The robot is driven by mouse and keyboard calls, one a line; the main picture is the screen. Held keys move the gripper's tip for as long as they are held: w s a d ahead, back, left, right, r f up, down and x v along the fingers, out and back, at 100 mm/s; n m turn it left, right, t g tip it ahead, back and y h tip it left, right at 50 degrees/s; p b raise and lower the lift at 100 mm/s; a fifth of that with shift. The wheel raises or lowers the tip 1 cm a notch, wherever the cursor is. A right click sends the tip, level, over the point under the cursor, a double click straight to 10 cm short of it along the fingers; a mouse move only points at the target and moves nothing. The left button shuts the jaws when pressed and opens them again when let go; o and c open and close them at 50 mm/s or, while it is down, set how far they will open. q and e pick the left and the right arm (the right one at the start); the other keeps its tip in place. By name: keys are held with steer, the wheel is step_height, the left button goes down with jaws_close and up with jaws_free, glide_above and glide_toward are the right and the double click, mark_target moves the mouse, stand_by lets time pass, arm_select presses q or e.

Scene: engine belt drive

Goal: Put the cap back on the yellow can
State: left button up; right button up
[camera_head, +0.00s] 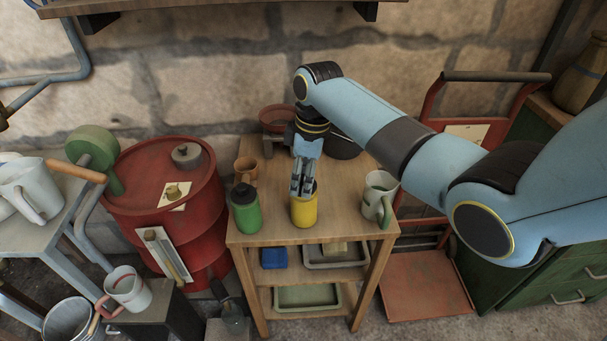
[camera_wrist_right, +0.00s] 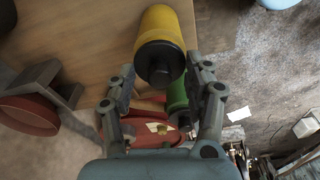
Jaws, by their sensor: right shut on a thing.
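The yellow can (camera_head: 304,209) stands upright near the front of the small wooden table, and it also shows in the right wrist view (camera_wrist_right: 167,25). My right gripper (camera_head: 302,188) reaches down from above to the can's top. In the right wrist view its fingers (camera_wrist_right: 160,82) are shut on the black cap (camera_wrist_right: 159,66), which has a small knob. The cap lines up with the can's mouth end. I cannot tell whether it is seated or just above the can. In the head view the fingers hide the cap. My left gripper is out of view.
A green can (camera_head: 246,212) with a black top stands close left of the yellow can. A pale mug (camera_head: 378,197) is to the right, and a brown cup (camera_head: 245,169) and a red funnel-like dish (camera_head: 279,119) are behind. A red drum (camera_head: 190,225) stands left of the wooden table.

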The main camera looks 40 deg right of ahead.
steer(key=shift+f, duration=0.25)
steer(key=o, duration=0.9)
steer(key=shift+r, duration=0.1)
step_height(320, 180, up, 12)
steer(key=s+d, duration=0.1)
steer(key=s+f+m+g+b, duration=0.1)
steer(key=s+f+b, duration=0.2)
steer(key=s+f, duration=0.6)
steer(key=s+a+f+m+g+b, duration=0.15)
steer(key=s+f, duration=0.45)
steer(key=f, duration=0.7)
steer(key=s+f+g+b, duration=0.25)
steer(key=s+f, duration=0.45)
steer(key=f, duration=0.5)
steer(key=s+f+m+t+b, duration=0.1)
steer(key=s+f+m, duration=0.1)
steer(key=s+f, duration=0.5)
steer(key=s+f+m+t+h+b, duration=0.1)
steer(key=s+f+m+t+b, duration=0.1)
steer(key=s+f, duration=0.5)
steer(key=s+f+m+t+b, duration=0.1)
steer(key=s+f+m, duration=0.1)
steer(key=s+f, duration=0.5)
steer(key=shift+s+d+t+h+b, duration=0.15)
steer(key=shift+s+d+t+h, duration=0.05)
steer(key=shift+s, duration=0.5)
steer(key=shift+s+d+t+h+b, duration=0.15)
steer(key=shift+s+d+t+h, duration=0.05)
steer(key=shift+s, duration=0.5)
